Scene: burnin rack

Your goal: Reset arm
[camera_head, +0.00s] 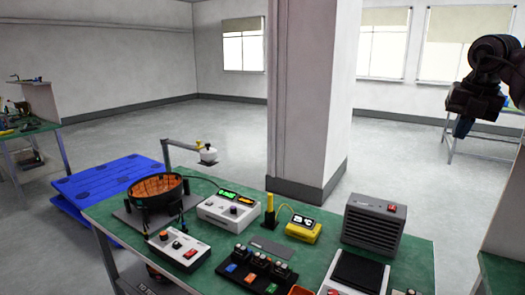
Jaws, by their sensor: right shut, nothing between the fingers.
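My right arm comes in at the upper right edge, raised well above the floor and apart from the green workbench (115,222). My right gripper (466,113) hangs at its end, dark, shut and empty. Its fingertips are small and dark, hard to make out. It is to the right of the pillar and touches nothing that I can see. My left arm and left gripper are not in view.
The bench holds a round orange-topped device (157,186), a white meter box (231,208), a yellow unit (303,229), a grey heater-like box (373,226) and a black switch block (256,268). A pillar (312,100) stands behind. Blue pallets (105,180) lie left; open floor beyond.

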